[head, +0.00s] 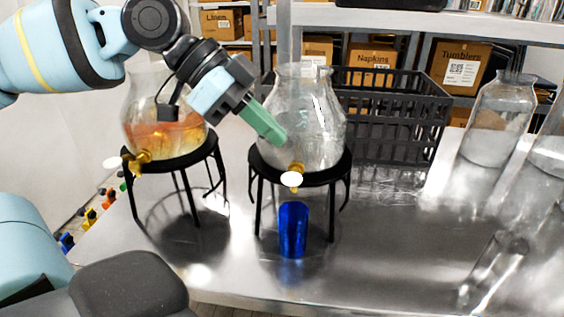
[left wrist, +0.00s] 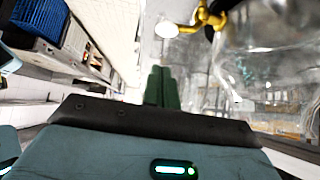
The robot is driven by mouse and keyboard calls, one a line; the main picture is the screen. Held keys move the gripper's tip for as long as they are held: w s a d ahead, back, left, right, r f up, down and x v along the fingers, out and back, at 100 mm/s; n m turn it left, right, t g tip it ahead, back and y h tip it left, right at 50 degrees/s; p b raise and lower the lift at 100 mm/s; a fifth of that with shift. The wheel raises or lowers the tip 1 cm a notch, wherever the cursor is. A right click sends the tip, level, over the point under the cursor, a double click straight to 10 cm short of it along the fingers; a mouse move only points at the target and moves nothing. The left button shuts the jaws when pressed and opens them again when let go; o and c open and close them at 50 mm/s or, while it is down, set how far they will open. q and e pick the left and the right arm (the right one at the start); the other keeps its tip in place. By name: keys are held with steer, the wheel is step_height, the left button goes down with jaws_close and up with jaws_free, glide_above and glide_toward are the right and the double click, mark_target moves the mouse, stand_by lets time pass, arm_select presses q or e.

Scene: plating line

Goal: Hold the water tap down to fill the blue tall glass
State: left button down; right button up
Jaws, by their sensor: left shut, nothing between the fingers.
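The clear water dispenser (head: 305,120) stands on a black stand in the middle of the head view. Its brass tap (head: 292,179) has a white round handle end and faces me. The tap also shows at the top of the left wrist view (left wrist: 203,20). The blue tall glass (head: 292,230) stands upright on the metal counter below the tap. I cannot tell its water level. My left gripper (head: 278,133) is shut and empty, in front of the dispenser's left side, above and left of the tap. Its green fingers (left wrist: 161,88) lie together in the left wrist view.
A dispenser with orange liquid (head: 165,135) stands on another black stand at left. A black crate (head: 395,115) is behind the water dispenser. Clear glass jars (head: 498,118) stand at right, and a clear glass (head: 492,268) at front right. The steel counter (head: 375,260) is bare right of the blue glass.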

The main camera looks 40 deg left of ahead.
mark_target(299, 178)
arm_select(q)
steer(key=f, duration=0.1)
steer(key=d+f, duration=0.1)
steer(key=f, duration=0.3)
steer(key=shift+w+d+f, duration=0.15)
steer(key=shift+w+f, duration=0.1)
steer(key=shift+w, duration=0.15)
arm_select(e)
steer(key=shift+s+a+f, duration=0.1)
steer(key=shift+s+f, duration=0.05)
steer(key=shift+f, duration=0.05)
steer(key=shift+s, duration=0.25)
